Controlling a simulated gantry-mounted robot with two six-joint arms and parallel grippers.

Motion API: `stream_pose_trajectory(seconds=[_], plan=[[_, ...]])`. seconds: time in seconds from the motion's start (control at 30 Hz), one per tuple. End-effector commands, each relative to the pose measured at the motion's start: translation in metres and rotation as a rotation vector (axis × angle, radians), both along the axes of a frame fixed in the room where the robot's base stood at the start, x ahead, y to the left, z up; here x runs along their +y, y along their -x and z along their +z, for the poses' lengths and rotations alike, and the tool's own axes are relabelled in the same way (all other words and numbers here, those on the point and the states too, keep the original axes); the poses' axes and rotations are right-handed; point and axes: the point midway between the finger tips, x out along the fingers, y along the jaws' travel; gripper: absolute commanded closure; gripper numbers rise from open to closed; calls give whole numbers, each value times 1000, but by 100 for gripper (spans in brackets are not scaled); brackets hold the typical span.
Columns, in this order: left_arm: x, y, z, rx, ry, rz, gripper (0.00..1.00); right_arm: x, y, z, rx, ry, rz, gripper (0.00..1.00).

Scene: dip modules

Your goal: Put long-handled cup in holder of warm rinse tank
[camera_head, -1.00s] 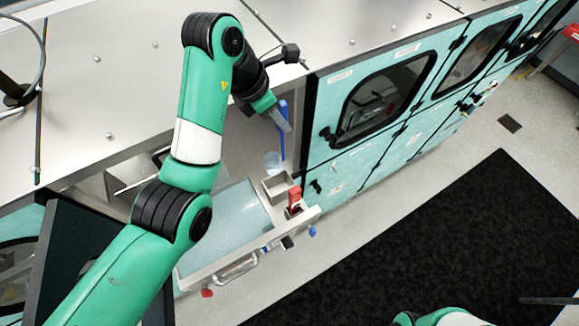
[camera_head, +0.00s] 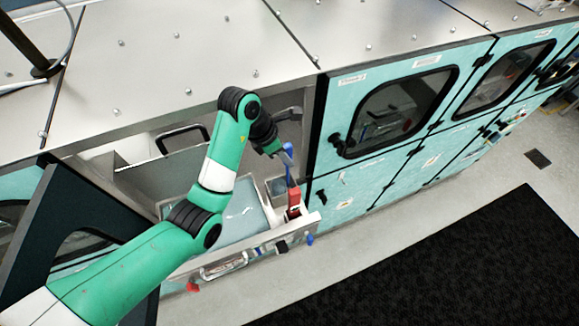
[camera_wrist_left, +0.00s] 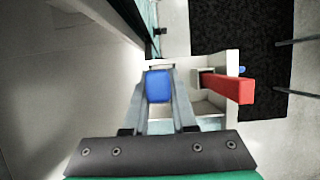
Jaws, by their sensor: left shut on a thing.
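The long-handled cup has a blue handle (camera_head: 289,172), which stands roughly upright in the head view. My left gripper (camera_head: 284,155) is shut on this handle near its top. In the left wrist view the blue handle end (camera_wrist_left: 158,86) shows between the two fingers. The cup's lower part cannot be made out clearly. The metal holder (camera_head: 268,190) sits at the tank's right side, close below the gripper; in the wrist view its pale compartment (camera_wrist_left: 205,108) is just right of the fingers. The rinse tank (camera_head: 235,225) holds pale bluish liquid. My right gripper is out of view.
A red-handled tool (camera_head: 294,203) stands at the holder, close to the blue handle; its red handle (camera_wrist_left: 228,88) juts right in the wrist view. A teal cabinet (camera_head: 325,170) rises just right of the tank. A metal counter (camera_head: 200,60) lies behind.

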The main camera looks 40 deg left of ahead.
Motion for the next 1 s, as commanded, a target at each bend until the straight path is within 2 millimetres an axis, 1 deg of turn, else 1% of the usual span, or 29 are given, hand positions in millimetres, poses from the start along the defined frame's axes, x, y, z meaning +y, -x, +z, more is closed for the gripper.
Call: stream_pose_trajectory(seconds=[0.07, 0.23, 0.3, 0.37, 0.57, 0.7, 0.73, 0.8, 0.9, 1.0], plan=[[0, 0, -3, -1, 0, 0, 100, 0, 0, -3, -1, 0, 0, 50], [1, 1, -34, 0, 0, 2, 100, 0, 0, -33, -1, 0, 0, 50], [2, 1, -43, -1, 0, 4, 100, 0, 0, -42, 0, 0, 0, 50], [2, 1, -45, -1, 0, 4, 100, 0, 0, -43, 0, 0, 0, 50], [2, 1, -40, -1, 0, 4, 100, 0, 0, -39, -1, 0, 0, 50], [2, 1, -45, -1, 0, 4, 100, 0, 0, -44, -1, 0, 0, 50], [2, 1, -45, 0, 1, 4, 74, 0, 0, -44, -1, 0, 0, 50], [2, 1, -44, 0, 1, 4, 61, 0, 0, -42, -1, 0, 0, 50], [2, 1, -44, 0, 1, 4, 45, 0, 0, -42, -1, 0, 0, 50], [2, 1, -44, 0, 1, 4, 45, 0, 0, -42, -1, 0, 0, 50]])
